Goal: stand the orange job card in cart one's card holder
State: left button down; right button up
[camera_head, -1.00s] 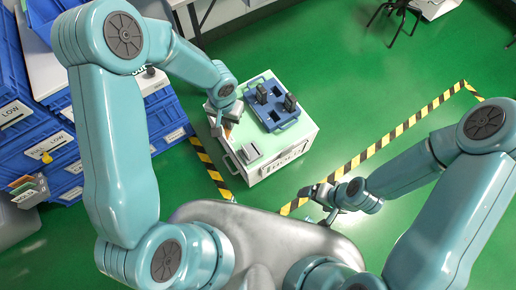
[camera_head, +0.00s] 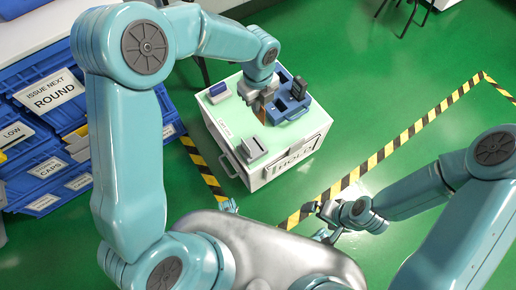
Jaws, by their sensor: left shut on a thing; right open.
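My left gripper (camera_head: 262,98) is shut on the orange job card (camera_head: 263,116), which hangs below its jaws, seen nearly edge-on. It is above the green top of a white cart (camera_head: 270,172), close to the left side of a blue tray (camera_head: 296,112). I cannot tell whether the card touches anything. My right gripper (camera_head: 325,213) is open and empty, low in front of the cart over the floor.
The blue tray holds a dark tester (camera_head: 299,87), and my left gripper hides part of it. A blue and white item (camera_head: 218,92) lies at the cart's back left. Blue labelled bins (camera_head: 60,95) stand at the left. Yellow-black tape (camera_head: 375,158) marks the open green floor.

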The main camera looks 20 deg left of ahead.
pick_arm(q)
notch_tip(320, 180, down, 20)
jog(key=b, duration=0.6)
jog(key=shift+b, duration=0.4)
jog(key=shift+r, duration=0.1)
jog(key=c, duration=1.6)
grip_release()
jog(key=o, duration=0.3)
